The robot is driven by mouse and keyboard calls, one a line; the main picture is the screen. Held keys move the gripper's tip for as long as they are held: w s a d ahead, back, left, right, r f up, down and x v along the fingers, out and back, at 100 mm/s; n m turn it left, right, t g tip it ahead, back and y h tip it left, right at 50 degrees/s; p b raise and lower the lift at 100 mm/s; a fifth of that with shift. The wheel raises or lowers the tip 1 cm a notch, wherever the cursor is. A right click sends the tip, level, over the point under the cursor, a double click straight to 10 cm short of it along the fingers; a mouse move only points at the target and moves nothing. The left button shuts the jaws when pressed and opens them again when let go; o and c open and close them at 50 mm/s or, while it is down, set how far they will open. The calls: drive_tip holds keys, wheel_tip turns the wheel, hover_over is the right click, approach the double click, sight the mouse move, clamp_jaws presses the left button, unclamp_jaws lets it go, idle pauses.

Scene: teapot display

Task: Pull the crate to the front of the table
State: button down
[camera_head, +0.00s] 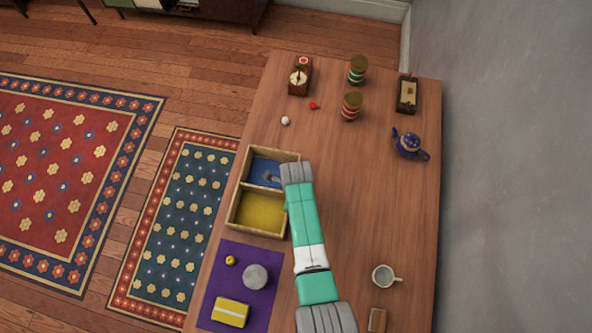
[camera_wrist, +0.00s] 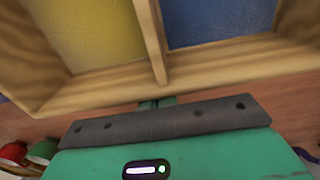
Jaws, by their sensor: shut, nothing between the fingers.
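The wooden crate (camera_head: 235,208) lies near the left edge of the table (camera_head: 365,200) in the head view. It has a blue-floored compartment at the far end and a yellow-floored one at the near end, split by a divider. My gripper (camera_wrist: 158,103) is shut and empty in the wrist view. Its fingertips are at the crate's long wall (camera_wrist: 205,78), close to where the divider meets it. I cannot tell whether they touch the wall. In the head view my arm comes from the lower right and covers part of the crate's right side; the fingertips are hard to make out.
A purple mat (camera_head: 219,271) with a yellow box (camera_head: 230,312) and a grey round thing (camera_head: 255,277) lies just below the crate. A mug (camera_head: 382,275) and a blue teapot (camera_head: 408,144) stand on the right.

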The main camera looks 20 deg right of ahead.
drive_tip(key=d, duration=0.1)
drive_tip(key=s+d+p, duration=0.2)
drive_tip(key=shift+s+d+r, duration=0.1)
drive_tip(key=shift+s+r, duration=0.15)
wheel_tip(320, 180, up, 10)
drive_tip(key=p, duration=0.2)
drive_tip(key=shift+f, duration=0.25)
drive_tip(key=shift+w, duration=0.1)
